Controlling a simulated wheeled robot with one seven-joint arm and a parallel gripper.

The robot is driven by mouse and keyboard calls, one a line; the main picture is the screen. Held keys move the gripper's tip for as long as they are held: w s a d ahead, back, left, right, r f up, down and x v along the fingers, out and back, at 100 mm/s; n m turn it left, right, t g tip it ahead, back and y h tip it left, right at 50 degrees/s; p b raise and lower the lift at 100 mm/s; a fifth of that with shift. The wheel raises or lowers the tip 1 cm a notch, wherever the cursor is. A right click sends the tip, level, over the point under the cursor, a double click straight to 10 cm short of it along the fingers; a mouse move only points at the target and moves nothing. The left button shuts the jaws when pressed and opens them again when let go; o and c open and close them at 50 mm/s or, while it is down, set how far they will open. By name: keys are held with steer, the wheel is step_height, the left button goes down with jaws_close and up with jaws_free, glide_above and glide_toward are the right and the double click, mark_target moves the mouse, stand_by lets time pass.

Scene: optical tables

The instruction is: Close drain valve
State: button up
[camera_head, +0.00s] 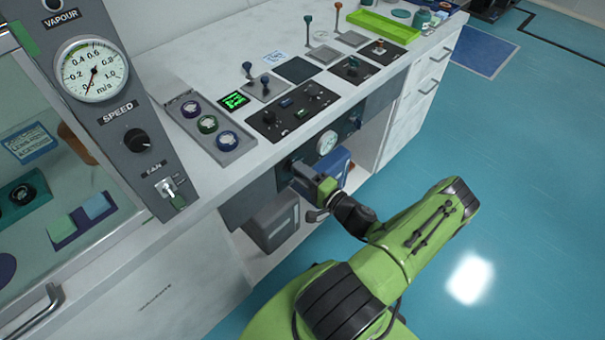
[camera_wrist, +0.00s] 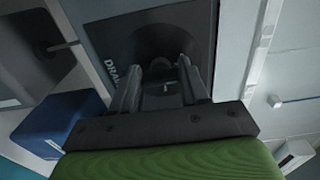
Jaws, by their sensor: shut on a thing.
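The drain valve's dark plate (camera_wrist: 128,35) fills the upper middle of the wrist view, and part of its "DRAIN" label shows. My gripper (camera_wrist: 160,72) reaches to this plate with one finger on each side of the dark valve handle (camera_wrist: 167,88). It is shut on the handle, which is mostly hidden in shadow between the fingers; its exact angle is hard to tell. In the head view my gripper (camera_head: 299,172) is at the dark front panel under the worktop, left of and below a round gauge (camera_head: 326,143). There it hides the valve.
Below the panel, a grey bin (camera_head: 273,228) and a blue bin (camera_head: 339,165) stand in the open cabinet. The worktop above carries a control panel (camera_head: 290,112) and a tray with several round knobs (camera_head: 210,128). The blue floor (camera_head: 530,180) at the right is clear.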

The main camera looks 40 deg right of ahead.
stand_by(0.4)
steer(key=o, duration=1.1)
steer(key=shift+c, duration=0.2)
steer(key=s+p, duration=0.2)
steer(key=s, duration=1.3)
steer(key=shift+s+d, duration=0.2)
steer(key=shift+s, duration=0.2)
